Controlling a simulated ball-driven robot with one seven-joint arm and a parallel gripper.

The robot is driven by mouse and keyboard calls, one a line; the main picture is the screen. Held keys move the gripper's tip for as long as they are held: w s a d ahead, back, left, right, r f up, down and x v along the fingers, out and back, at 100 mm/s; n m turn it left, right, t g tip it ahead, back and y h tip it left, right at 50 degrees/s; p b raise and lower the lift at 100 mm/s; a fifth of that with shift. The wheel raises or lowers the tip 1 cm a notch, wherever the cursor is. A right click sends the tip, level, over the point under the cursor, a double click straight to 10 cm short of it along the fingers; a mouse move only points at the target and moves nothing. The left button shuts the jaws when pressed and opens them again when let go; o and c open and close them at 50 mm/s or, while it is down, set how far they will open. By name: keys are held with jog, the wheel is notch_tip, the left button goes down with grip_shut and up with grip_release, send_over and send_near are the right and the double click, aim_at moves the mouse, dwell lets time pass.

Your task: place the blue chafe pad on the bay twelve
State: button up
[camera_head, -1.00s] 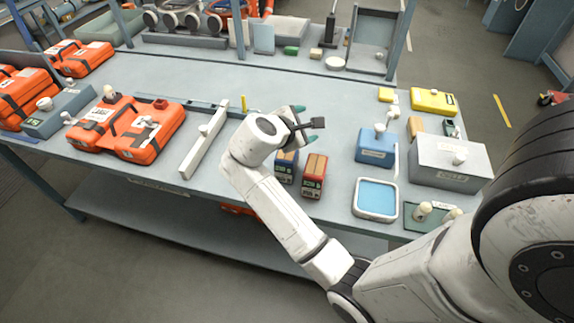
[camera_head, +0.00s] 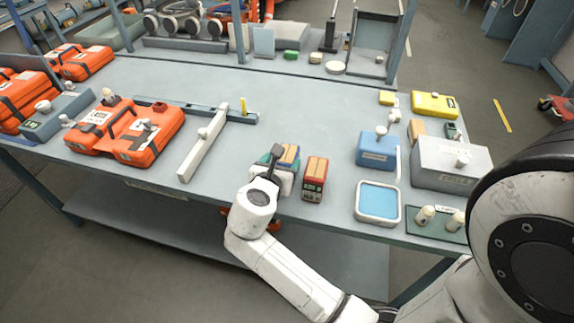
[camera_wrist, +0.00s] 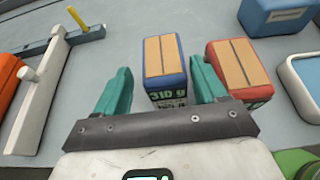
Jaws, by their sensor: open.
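A blue block with a tan, split top (camera_head: 289,152) stands near the table's front edge; its front reads "310 g" in the wrist view (camera_wrist: 165,60). It may be the blue chafe pad, but no name is legible. My gripper (camera_wrist: 161,68) is open, with its teal fingers on either side of the block's near end, apart from it or barely touching. In the head view my gripper (camera_head: 276,160) partly hides the block. I cannot identify bay twelve; no such label is legible.
A red block with a tan top (camera_head: 314,178) stands close right of the blue one. A white bar (camera_head: 203,143) lies left. A blue-floored tray (camera_head: 377,201), blue box (camera_head: 376,149) and grey box (camera_head: 450,165) stand right. Orange packs (camera_head: 125,130) lie left. The table's middle is clear.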

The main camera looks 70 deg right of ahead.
aim_at(284, 160)
jog(key=shift+p+x, duration=0.35)
jog(key=shift+x, duration=2.45)
jog(key=shift+s+f, duration=0.2)
jog(key=c, duration=1)
jog(key=shift+r, duration=0.1)
jog(key=shift+c, duration=0.9)
